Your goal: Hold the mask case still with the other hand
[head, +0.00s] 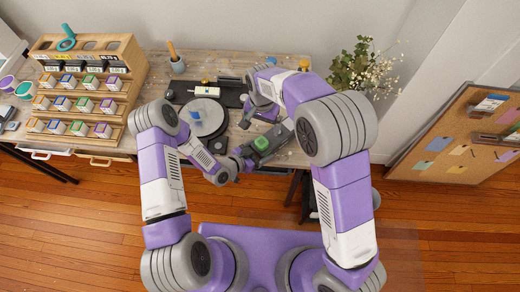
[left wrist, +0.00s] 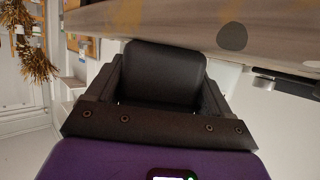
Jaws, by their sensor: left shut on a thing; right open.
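The mask case appears to be the dark grey box (head: 280,133) at the table's front edge, with a green piece (head: 262,144) on top. My left gripper (head: 243,158) is at the box's left end. In the left wrist view, a smooth black body with rounded corners (left wrist: 165,72) sits between the fingers of my left gripper (left wrist: 160,85), which is shut on it. I take it to be the case's end; the rest is hidden there. My right gripper (head: 263,113) is open above the table, just behind the box, partly hidden by its own arm.
A grey round plate (head: 203,117) lies on a dark mat left of the right gripper. A wooden rack (head: 88,80) with several small boxes stands at the left. A plant (head: 360,70) is at the right, and a cork board (head: 465,135) stands further right.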

